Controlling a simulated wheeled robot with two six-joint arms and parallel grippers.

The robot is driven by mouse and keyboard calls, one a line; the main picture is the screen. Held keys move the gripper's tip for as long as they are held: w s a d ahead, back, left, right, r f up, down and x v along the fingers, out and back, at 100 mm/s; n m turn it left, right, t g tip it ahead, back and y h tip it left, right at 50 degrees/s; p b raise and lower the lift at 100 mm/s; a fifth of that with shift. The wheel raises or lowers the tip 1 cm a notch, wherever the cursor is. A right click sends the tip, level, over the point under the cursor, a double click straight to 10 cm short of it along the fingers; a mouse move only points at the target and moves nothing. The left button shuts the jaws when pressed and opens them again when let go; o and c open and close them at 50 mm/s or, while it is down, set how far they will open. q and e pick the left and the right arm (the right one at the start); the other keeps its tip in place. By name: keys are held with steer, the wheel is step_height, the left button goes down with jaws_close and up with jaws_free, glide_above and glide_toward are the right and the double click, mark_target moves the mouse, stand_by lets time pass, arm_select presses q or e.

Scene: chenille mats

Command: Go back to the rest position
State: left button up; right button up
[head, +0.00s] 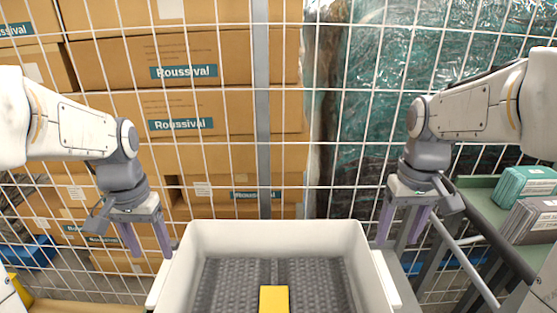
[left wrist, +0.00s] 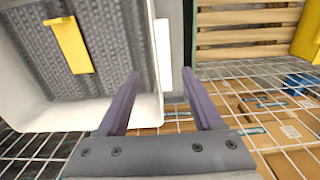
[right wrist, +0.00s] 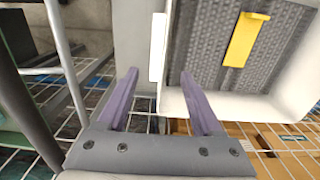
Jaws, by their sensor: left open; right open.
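My left gripper (head: 147,238) is open and empty, pointing down just left of the white bin. Its two purple fingers (left wrist: 165,100) stand apart in the left wrist view. My right gripper (head: 400,228) is open and empty at the right side of the bin, its fingers apart in the right wrist view (right wrist: 162,98). The white bin (head: 275,228) stands between the grippers, with a dark grey ribbed mat (head: 228,285) inside. A yellow block-like piece (head: 273,299) lies on the mat; its near end is cut off in the head view.
A white wire mesh fence (head: 215,160) stands behind the bin. Beyond it are stacked Roussival boxes (head: 190,60) and a teal wrapped load (head: 410,60). At right, a green shelf (head: 480,205) holds teal (head: 526,186) and grey-brown (head: 530,220) packs near my right arm.

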arm_select(q)
steer(key=s+d+f+m+h, duration=0.1)
steer(key=s+d+f+m, duration=0.15)
steer(key=s+d, duration=0.6)
steer(key=s+d+f+m, duration=0.1)
steer(key=s+d+m, duration=0.3)
steer(key=s+d, duration=0.45)
arm_select(e)
steer(key=s+a+f+n+y, duration=0.1)
steer(key=s+a+f+n, duration=0.25)
steer(key=s+a, duration=0.5)
steer(key=s+a+f+n, duration=0.35)
steer(key=s+a, duration=0.35)
steer(key=a, duration=0.3)
arm_select(q)
step_height(320, 180, up, 23)
steer(key=w+d+p, duration=0.1)
steer(key=d+p, duration=0.1)
steer(key=p, duration=2.1)
arm_select(e)
step_height(320, 180, up, 24)
steer(key=shift+s+a+f, duration=0.15)
steer(key=shift+s+f, duration=0.1)
